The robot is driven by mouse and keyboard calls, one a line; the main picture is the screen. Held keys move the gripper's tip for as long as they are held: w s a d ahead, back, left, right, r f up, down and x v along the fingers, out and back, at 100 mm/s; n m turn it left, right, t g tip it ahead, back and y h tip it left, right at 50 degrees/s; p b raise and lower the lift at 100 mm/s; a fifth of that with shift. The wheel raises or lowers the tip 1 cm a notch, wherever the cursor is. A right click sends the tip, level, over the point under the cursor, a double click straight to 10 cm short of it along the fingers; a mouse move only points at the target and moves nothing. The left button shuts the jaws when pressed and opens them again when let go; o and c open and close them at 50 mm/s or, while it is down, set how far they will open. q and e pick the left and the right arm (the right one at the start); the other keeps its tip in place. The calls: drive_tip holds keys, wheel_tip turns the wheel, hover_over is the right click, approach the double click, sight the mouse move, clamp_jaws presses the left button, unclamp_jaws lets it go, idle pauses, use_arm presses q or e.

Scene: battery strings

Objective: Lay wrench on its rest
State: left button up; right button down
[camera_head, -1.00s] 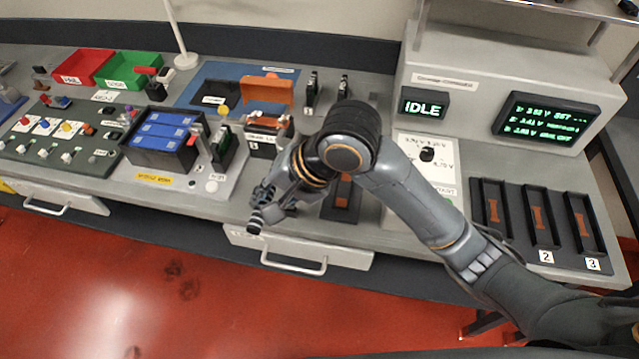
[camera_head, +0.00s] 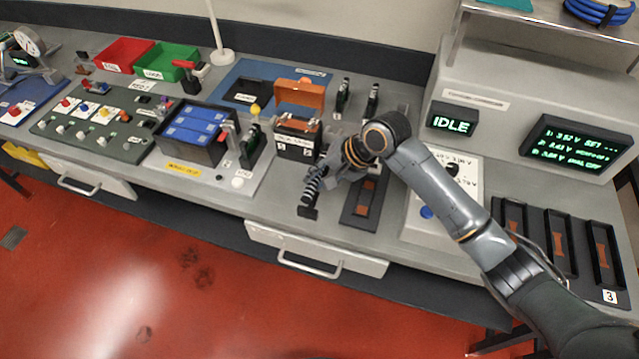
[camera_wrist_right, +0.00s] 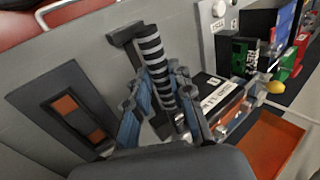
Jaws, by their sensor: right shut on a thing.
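The wrench shows as a black-and-grey striped handle (camera_head: 313,187); in the wrist view the handle (camera_wrist_right: 153,55) stands out between my fingers. Its other end is hidden by my gripper. My right gripper (camera_head: 337,172) is shut on the wrench, low over the bench front; its fingers (camera_wrist_right: 158,98) flank the handle in the wrist view. A dark bracket (camera_wrist_right: 124,34), perhaps part of the rest, is close beside the handle's end. It also shows in the head view (camera_head: 308,213). I cannot tell whether the wrench touches it. My left gripper is out of view.
A black tray with orange pads (camera_head: 347,215) lies right of my gripper. A blue-celled module (camera_head: 193,130) is further left. A grey console (camera_head: 484,120) and numbered slots (camera_head: 513,207) are at right.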

wheel_tip(320, 180, down, 2)
drive_tip(key=shift+w+f+p, duration=0.1)
drive_tip(key=shift+p, duration=0.45)
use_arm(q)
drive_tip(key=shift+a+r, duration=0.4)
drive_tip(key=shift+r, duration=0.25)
use_arm(e)
drive_tip(key=shift+f, duration=0.5)
drive_tip(key=c, duration=1.2)
unclamp_jaws()
drive_tip(key=shift+f, duration=0.2)
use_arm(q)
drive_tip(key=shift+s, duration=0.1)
use_arm(e)
drive_tip(key=shift+r, duration=0.15)
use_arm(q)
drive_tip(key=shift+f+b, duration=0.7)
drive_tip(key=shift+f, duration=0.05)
use_arm(e)
drive_tip(key=v, duration=1.2)
